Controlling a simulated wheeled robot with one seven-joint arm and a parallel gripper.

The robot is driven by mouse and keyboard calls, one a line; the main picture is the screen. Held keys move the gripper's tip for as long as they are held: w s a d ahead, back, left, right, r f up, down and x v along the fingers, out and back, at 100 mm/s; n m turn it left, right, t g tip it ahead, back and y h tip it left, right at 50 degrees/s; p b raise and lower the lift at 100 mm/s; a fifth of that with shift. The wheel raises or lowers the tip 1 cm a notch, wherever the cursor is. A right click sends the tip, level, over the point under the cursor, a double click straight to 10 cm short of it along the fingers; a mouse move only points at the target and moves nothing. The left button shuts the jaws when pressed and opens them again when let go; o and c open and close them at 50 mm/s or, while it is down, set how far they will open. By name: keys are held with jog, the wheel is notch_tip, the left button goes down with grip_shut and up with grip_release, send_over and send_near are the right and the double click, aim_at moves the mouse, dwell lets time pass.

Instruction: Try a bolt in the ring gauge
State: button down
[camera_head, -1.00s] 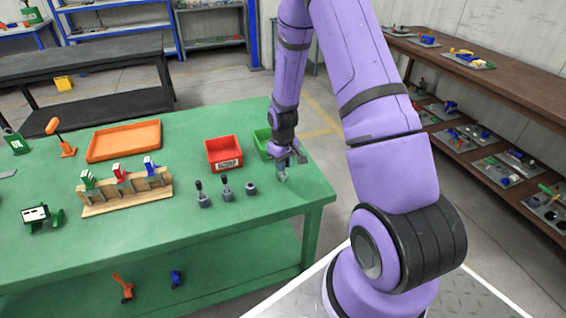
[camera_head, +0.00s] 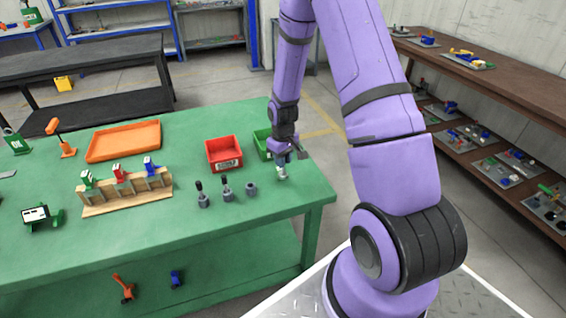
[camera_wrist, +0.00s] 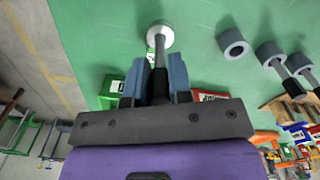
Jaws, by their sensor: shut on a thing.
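My gripper (camera_head: 281,160) points down over the right end of the green table. It is shut on a bolt (camera_wrist: 160,79), whose black part sits between the fingers and whose grey shank points away. A pale round piece (camera_wrist: 160,35) shows at the shank's far end. I cannot tell whether it is part of the bolt or a separate ring under it. A grey ring-shaped piece (camera_head: 251,188) with a hole stands empty nearby; it also shows in the wrist view (camera_wrist: 232,42). Left of it, two black-topped bolts (camera_head: 227,188) (camera_head: 203,195) stand upright in grey bases.
A red bin (camera_head: 224,153) and a green bin (camera_head: 262,142) are just behind my gripper. A wooden rack (camera_head: 128,190) with coloured pieces and an orange tray (camera_head: 124,141) are further left. The table front (camera_head: 230,225) is clear.

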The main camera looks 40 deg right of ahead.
jog(key=shift+r, duration=2.35)
